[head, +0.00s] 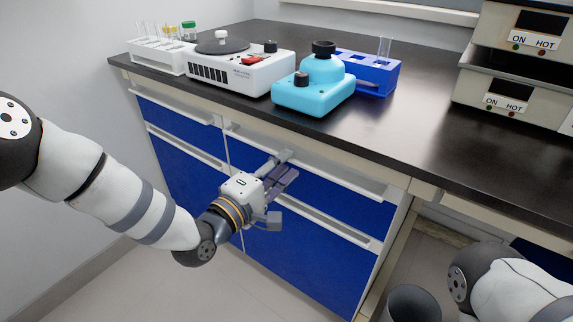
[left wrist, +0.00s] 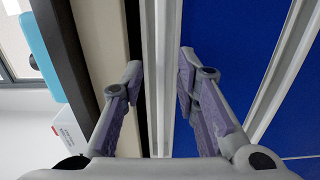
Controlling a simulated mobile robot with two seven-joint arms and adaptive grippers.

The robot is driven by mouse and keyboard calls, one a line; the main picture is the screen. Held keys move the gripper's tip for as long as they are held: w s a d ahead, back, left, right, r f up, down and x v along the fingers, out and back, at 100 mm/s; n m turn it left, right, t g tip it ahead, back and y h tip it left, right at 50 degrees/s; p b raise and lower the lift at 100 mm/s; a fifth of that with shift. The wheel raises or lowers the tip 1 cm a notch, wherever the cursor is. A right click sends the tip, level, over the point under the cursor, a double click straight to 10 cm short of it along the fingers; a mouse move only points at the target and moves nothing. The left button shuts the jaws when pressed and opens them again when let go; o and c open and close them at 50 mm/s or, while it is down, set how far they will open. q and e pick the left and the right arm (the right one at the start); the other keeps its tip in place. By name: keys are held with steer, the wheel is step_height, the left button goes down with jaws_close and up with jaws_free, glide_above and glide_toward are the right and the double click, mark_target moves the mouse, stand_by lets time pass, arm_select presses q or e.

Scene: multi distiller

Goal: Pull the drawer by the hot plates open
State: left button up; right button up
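The blue drawer (head: 337,192) is the upper right one in the cabinet under the black counter. A long pale handle rail (head: 355,183) runs along its top edge. My left gripper (head: 283,170) is at the left part of this rail. In the left wrist view, the fingers of my left gripper (left wrist: 161,72) lie on either side of the pale rail (left wrist: 162,40), seemingly touching it. One fingertip is at the dark gap behind the rail, the other in front of the blue face. My right arm (head: 510,285) shows at lower right; its gripper is out of view.
On the counter (head: 420,130) stand a white stirrer (head: 240,72), a cyan device (head: 315,95), a blue rack (head: 370,75), a white tube rack (head: 160,55) and stacked hot plates (head: 500,95). A grey bin (head: 412,303) stands on the floor. The floor before the cabinet is clear.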

arm_select(q)
steer(key=shift+x, duration=0.8)
steer(key=shift+c, duration=0.5)
jaws_close()
